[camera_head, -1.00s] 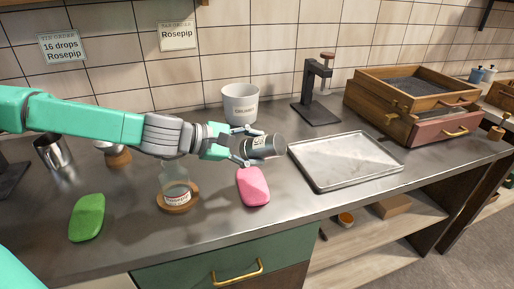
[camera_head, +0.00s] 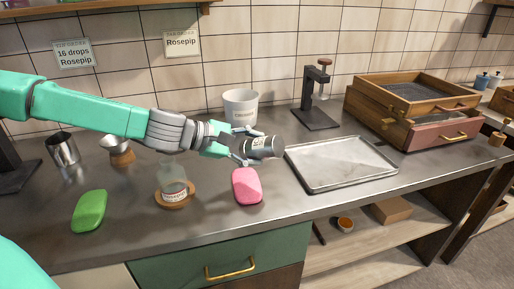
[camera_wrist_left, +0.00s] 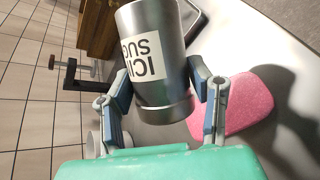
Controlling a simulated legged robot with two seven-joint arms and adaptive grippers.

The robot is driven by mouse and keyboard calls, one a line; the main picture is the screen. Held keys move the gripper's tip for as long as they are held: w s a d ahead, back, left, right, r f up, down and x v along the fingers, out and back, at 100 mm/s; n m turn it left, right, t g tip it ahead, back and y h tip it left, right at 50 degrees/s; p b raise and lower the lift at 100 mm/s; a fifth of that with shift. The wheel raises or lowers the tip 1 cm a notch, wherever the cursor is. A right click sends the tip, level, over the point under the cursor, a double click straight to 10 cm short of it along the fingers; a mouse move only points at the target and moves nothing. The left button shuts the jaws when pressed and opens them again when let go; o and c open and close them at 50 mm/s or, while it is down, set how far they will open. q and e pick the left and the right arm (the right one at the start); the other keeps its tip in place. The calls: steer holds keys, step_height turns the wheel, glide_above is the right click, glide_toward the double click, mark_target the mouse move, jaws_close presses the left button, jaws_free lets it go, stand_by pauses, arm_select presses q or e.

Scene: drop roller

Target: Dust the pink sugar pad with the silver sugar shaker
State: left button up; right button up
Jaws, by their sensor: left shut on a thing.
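The silver sugar shaker (camera_head: 262,147) lies on its side in the air, with a white label that reads in part "ICI SUG" in the left wrist view (camera_wrist_left: 158,60). My left gripper (camera_head: 243,148) is shut on the shaker, its fingers on both sides of the body. The pink sugar pad (camera_head: 247,187) lies on the counter below and slightly left of the shaker in the head view. In the left wrist view the pink pad (camera_wrist_left: 240,100) shows behind the right finger, partly hidden. No sugar shows on it. My right gripper is not in view.
A glass bottle on a wooden coaster (camera_head: 175,200) and a green pad (camera_head: 89,211) are to the left. A white bucket (camera_head: 240,107) stands behind the shaker. A metal tray (camera_head: 340,163) lies to the right. Wooden drawers (camera_head: 415,110) and a black press (camera_head: 312,100) stand at the back.

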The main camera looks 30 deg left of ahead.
arm_select(q)
step_height(320, 180, up, 2)
steer(key=m+y+p, duration=0.1)
steer(key=p, duration=0.1)
steer(key=y+p, duration=0.1)
steer(key=p, duration=0.2)
steer(key=m+g+y+p, duration=0.1)
steer(key=y+p, duration=0.1)
steer(key=shift+d+r+m, duration=0.1)
steer(key=shift+r+m, duration=0.15)
steer(key=shift+m, duration=0.05)
steer(key=shift+d+r+m+g+y+p, duration=0.2)
steer(key=shift+d+m+g+y+p, duration=0.15)
steer(key=shift+y+p, duration=0.55)
steer(key=shift+a+f+m+y+p, duration=0.1)
steer(key=shift+f+m+y+p, duration=0.1)
steer(key=shift+m+y+p, duration=0.45)
steer(key=y+p, duration=0.1)
steer(key=y, duration=0.1)
steer(key=a+f+m+y+p, duration=0.1)
steer(key=y, duration=0.1)
steer(key=shift+a+f, duration=0.1)
steer(key=shift+f, duration=0.1)
steer(key=shift+f+m+y, duration=0.2)
steer(key=shift+m+y, duration=0.3)
steer(key=shift+y, duration=0.25)
steer(key=shift+f+y+p, duration=0.15)
steer(key=shift+y+p, duration=0.15)
steer(key=shift+y, duration=0.1)
steer(key=shift+m, duration=0.3)
